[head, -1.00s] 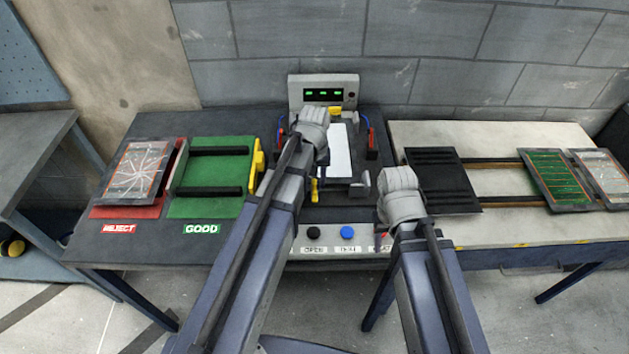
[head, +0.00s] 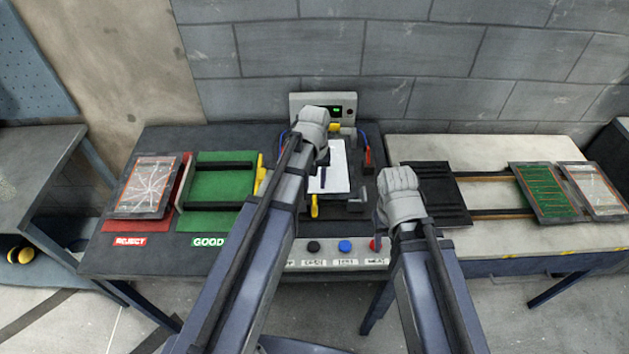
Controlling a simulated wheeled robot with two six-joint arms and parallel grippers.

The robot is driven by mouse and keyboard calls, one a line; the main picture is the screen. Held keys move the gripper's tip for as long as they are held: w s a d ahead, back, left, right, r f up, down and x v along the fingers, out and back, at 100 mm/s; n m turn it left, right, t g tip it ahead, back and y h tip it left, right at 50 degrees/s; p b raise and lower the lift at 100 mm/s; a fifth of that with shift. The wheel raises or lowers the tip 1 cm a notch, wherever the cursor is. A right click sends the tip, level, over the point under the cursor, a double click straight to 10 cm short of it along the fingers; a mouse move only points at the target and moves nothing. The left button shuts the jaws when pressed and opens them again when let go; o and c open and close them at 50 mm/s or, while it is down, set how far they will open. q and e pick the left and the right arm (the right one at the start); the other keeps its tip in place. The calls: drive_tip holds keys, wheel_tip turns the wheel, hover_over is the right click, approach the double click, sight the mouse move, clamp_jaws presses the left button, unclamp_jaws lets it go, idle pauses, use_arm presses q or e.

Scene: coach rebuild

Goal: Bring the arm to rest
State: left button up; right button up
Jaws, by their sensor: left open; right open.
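My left gripper (head: 320,165) hangs over the test station in the middle of the dark table; its grey wrist hides part of the station and display. Its jaws are open, with its fingers mostly hidden behind the wrist. My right gripper (head: 384,210) is above the right edge of the station, by the row of buttons. It is open, with one dark finger showing, and no held object is visible in it. A white panel (head: 338,160) lies in the station beneath the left gripper. Whether the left gripper touches anything is hidden.
A cracked panel (head: 148,186) lies on the red REJECT tray (head: 122,226). The green GOOD tray (head: 222,186) is empty. Black, blue and red buttons (head: 345,246) line the station's front. Two panels (head: 546,190) sit on rails on the pale right table (head: 460,150).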

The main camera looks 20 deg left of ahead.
use_arm(q)
drive_tip(key=s+d+f+m+y+b, duration=0.1)
drive_tip(key=s+d+f+m+b, duration=0.1)
drive_tip(key=s+d+m, duration=0.5)
drive_tip(key=s+d, duration=0.3)
drive_tip(key=s, duration=0.4)
drive_tip(key=shift+s+d+f+b, duration=0.2)
drive_tip(key=shift+d+b, duration=0.05)
drive_tip(key=shift+b, duration=0.05)
idle(0.3)
